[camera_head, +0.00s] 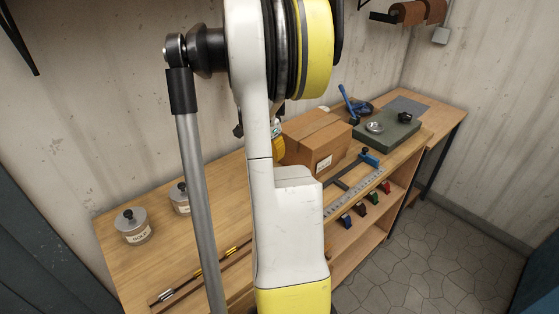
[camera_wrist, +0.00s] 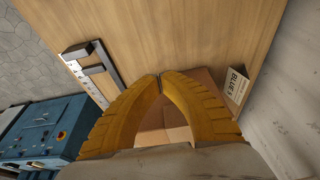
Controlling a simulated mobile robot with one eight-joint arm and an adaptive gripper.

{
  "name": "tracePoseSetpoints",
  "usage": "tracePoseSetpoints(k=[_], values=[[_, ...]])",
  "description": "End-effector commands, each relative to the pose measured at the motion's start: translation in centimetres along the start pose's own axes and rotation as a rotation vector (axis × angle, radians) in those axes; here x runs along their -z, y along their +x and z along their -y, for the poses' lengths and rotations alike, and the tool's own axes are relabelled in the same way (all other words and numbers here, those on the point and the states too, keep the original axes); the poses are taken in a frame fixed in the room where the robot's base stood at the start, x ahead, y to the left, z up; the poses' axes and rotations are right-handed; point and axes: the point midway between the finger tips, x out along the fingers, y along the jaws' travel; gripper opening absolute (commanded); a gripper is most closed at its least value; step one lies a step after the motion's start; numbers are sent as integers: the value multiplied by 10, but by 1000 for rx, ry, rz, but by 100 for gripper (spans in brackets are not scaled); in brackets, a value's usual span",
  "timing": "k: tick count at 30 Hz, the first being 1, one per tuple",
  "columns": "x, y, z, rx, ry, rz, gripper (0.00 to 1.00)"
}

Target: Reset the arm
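My gripper (camera_wrist: 160,76) has two ridged yellow fingers, and their tips meet in the wrist view. Nothing shows held between them; brown cardboard is visible beyond, through the gap behind the tips. In the head view my white arm fills the middle, and only a small yellow piece shows behind it, beside the box. The cardboard box (camera_head: 316,140) stands on the wooden workbench (camera_head: 120,258).
Lidded metal jars (camera_head: 132,228) stand at the bench's left. A ruler-like metal tool (camera_head: 350,190) lies near the front edge, before the box. A green block (camera_head: 385,136) sits farther right. A blue machine (camera_wrist: 45,128) shows lower left in the wrist view. Tiled floor (camera_head: 430,260) is clear.

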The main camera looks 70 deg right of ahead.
Motion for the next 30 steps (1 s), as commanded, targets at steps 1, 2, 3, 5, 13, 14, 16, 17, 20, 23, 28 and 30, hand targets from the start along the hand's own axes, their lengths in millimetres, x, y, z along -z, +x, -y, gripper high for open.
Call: tracePoseSetpoints(k=[1, 2, 3, 5, 13, 14, 16, 17, 20, 23, 28, 30], values=[[0, -5, 0, 0, 0, 0, 0], [0, -7, 0, 0, 1, 0, 0], [0, -8, 0, 0, 1, 0, 0], [0, -10, 0, 0, 1, 0, 0], [-9, -16, 3, 13, -30, 0, 0], [-16, -21, 6, 23, -53, -1, 0], [-41, -38, 12, 60, -141, -1, 0], [-56, -48, 16, 81, -193, -2, 0], [-120, -89, 22, 177, -421, -9, 0], [-194, -130, 14, 293, -688, -23, 0], [-309, -181, -30, 498, -1131, -64, 0], [-350, -194, -56, 586, -1305, -87, 0]])
